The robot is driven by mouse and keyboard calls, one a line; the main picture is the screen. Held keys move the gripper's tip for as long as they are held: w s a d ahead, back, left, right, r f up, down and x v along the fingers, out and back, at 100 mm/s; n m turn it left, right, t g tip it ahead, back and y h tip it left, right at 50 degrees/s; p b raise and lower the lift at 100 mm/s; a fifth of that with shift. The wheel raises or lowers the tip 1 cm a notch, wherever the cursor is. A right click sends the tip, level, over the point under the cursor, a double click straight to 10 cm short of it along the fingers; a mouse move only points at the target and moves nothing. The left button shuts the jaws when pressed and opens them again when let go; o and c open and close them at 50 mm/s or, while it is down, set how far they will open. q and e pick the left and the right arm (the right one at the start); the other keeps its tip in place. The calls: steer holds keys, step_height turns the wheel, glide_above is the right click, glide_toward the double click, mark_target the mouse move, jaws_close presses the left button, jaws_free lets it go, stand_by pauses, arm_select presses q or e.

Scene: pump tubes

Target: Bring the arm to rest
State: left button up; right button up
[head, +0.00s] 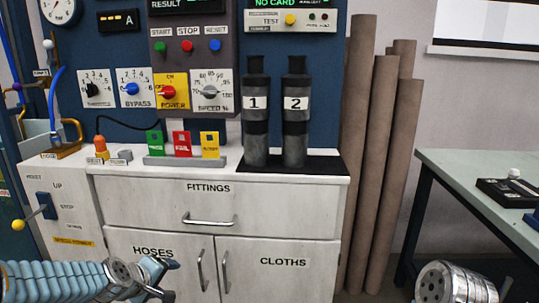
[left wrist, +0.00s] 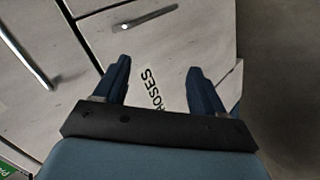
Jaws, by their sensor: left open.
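My left gripper (head: 168,279) is at the lower left of the head view, in front of the cabinet's HOSES door (head: 150,246). It is open and empty. In the left wrist view, the two blue fingers of the left gripper (left wrist: 157,68) stand wide apart, with the HOSES label beyond them and nothing between them. Part of my right arm (head: 450,285) shows at the lower right of the head view. Its gripper cannot be made out there.
The white cabinet (head: 265,217) with FITTINGS drawer and CLOTHS door fills the middle. Dark tubes 1 (head: 256,130) and 2 (head: 295,130) stand upright on a black tray (head: 330,163). Brown rolls (head: 375,170) lean right of it. A green-grey table (head: 470,170) stands at right.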

arm_select(q)
steer(key=s+d+f+m+g, duration=0.2)
steer(key=d+f, duration=0.1)
steer(key=f, duration=0.4)
steer(key=s+d+f+m+g, duration=0.1)
steer(key=s+d+f, duration=0.15)
steer(key=f, duration=0.55)
steer(key=s+d+f+m+g+h, duration=0.1)
steer(key=s+d+f+m+g, duration=0.1)
steer(key=s+d+f, duration=0.3)
steer(key=s+d+f+m+g+h, duration=0.1)
steer(key=s+d+f+m+g, duration=0.2)
steer(key=s+f, duration=0.9)
steer(key=s+d+m, duration=0.1)
steer(key=s, duration=0.1)
steer(key=shift+s+d+f+g, duration=0.3)
steer(key=shift+d, duration=0.1)
